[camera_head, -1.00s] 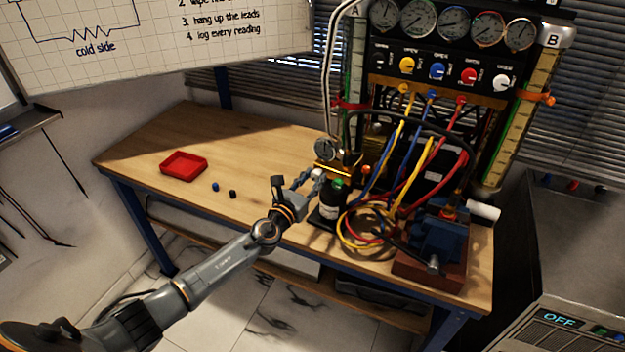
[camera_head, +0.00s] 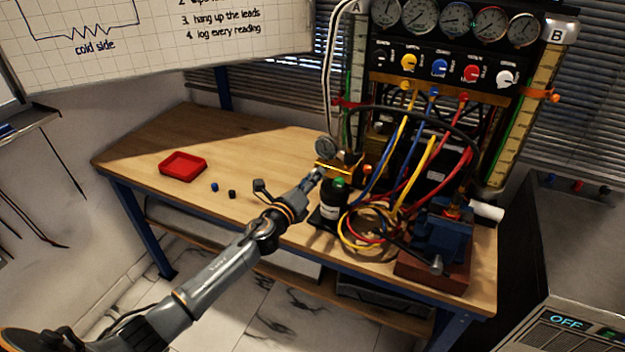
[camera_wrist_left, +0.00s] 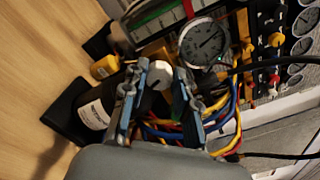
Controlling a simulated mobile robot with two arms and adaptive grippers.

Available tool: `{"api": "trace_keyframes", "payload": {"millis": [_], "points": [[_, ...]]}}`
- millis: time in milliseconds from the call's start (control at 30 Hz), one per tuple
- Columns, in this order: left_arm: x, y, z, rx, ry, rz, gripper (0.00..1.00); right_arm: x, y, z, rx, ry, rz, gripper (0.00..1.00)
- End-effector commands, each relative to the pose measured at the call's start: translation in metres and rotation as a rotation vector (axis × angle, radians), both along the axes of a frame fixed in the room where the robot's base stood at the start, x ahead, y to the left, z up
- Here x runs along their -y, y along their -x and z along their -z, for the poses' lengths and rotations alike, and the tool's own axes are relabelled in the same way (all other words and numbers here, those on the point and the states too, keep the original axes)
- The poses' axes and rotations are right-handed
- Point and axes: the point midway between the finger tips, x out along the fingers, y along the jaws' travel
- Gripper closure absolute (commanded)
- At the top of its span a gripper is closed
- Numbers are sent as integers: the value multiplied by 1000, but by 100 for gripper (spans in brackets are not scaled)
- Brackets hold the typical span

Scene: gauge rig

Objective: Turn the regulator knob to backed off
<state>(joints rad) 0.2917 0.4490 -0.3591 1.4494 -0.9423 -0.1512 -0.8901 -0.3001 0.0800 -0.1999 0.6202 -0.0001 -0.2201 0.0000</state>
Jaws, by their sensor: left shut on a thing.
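The regulator stands on the bench beside the hose rig, with a round gauge (camera_head: 326,148) and a brass-yellow body (camera_head: 333,168). The gauge also shows in the left wrist view (camera_wrist_left: 203,42). A pale, whitish knob (camera_wrist_left: 160,75) lies between the two fingers in the left wrist view. My left gripper (camera_head: 316,175) reaches the front of the regulator and is shut on this knob, with a finger on each side. In the head view the gripper hides the knob. I cannot read any mark on the knob. My right gripper is not in view.
Coiled yellow, blue and red hoses (camera_head: 365,228) and a blue vise (camera_head: 438,236) fill the right. A red tray (camera_head: 183,175) and two small caps lie left, with bare wood around them.

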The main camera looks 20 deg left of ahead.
Motion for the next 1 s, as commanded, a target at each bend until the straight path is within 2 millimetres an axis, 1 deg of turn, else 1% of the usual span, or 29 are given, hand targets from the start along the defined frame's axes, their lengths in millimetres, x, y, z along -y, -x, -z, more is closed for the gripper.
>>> {"api": "trace_keyframes", "payload": {"millis": [467,1000], "points": [[-1,0,2,-53,453,-1,100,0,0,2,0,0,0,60],[-1,0,2,-109,946,0,100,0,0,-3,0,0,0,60]]}}
